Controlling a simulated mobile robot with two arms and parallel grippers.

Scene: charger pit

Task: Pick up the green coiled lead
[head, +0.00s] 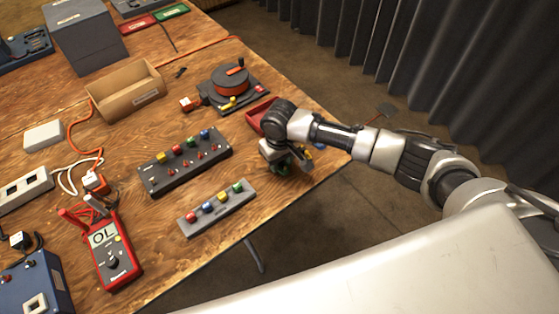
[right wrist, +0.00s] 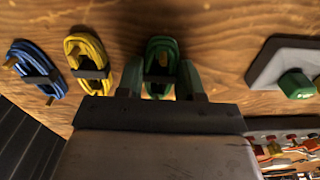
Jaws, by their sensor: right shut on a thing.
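The green coiled lead (right wrist: 160,52) lies between the two fingers of my right gripper (right wrist: 159,82) in the right wrist view. A dark band crosses its coil. The gripper is shut on it, close to the wooden table top; whether the lead touches the wood I cannot tell. In the head view my right gripper (head: 286,168) is at the table's right edge and mostly covers the lead. My left gripper is not in view.
A yellow coiled lead (right wrist: 85,55) and a blue coiled lead (right wrist: 34,68) lie beside the green one. A grey block with coloured knobs (head: 217,207), a dark red tray (head: 256,113) and a cable reel (head: 231,84) are near. The table edge is close.

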